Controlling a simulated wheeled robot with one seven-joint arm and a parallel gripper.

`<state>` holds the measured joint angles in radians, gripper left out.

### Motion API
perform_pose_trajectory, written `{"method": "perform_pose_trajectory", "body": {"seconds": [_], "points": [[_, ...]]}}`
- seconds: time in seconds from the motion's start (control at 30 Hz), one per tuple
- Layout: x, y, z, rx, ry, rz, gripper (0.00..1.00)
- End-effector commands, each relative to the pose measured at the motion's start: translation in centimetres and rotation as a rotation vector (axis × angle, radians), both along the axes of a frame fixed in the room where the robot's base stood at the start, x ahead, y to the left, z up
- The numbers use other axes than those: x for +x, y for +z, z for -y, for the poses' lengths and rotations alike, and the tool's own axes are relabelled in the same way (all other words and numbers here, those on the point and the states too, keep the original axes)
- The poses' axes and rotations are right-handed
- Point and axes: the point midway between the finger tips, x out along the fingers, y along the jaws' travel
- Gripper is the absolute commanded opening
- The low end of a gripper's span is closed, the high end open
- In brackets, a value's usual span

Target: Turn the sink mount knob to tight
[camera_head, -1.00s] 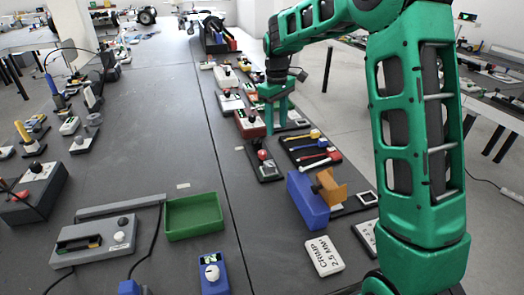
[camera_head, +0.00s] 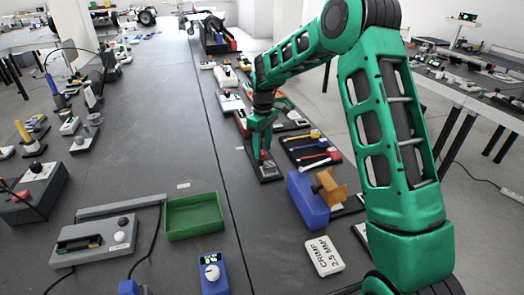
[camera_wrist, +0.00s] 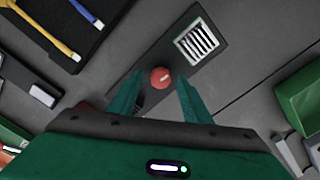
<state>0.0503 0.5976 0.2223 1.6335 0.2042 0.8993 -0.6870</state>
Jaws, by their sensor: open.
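The sink mount is a dark plate (camera_head: 268,172) on the table, with a red knob (camera_head: 264,156) partly hidden by my gripper (camera_head: 262,152). In the wrist view the round red knob (camera_wrist: 160,77) has a pale line across its top. A finned, light-coloured heat sink (camera_wrist: 197,40) sits on the same plate. My gripper (camera_wrist: 160,74) is open, with one green finger on each side of the knob. I cannot tell whether the fingers touch it.
A black tray of coloured tools (camera_head: 310,147) lies just right of the plate. A blue block with an orange-brown part (camera_head: 308,203) stands nearer. A green tray (camera_head: 194,216) is at the left. The dark table between them is mostly clear.

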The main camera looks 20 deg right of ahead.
Motion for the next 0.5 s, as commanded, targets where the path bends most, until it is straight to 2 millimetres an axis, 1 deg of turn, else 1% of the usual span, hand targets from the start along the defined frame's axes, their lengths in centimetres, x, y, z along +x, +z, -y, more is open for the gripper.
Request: {"method": "perform_pose_trajectory", "body": {"seconds": [0.03, 0.13, 0.43, 0.47, 0.5], "points": [[-0.04, -0.45, 0.02, 0.000, 0.000, -0.001, 0.44], [-0.02, -0.91, 0.02, 0.000, 0.000, 0.000, 0.44], [-0.01, -1.10, 0.02, 0.000, 0.000, 0.000, 0.44], [-0.01, -1.09, 0.02, 0.000, 0.000, 0.000, 0.40], [-0.01, -1.09, 0.02, 0.000, 0.000, 0.000, 0.30]]}}
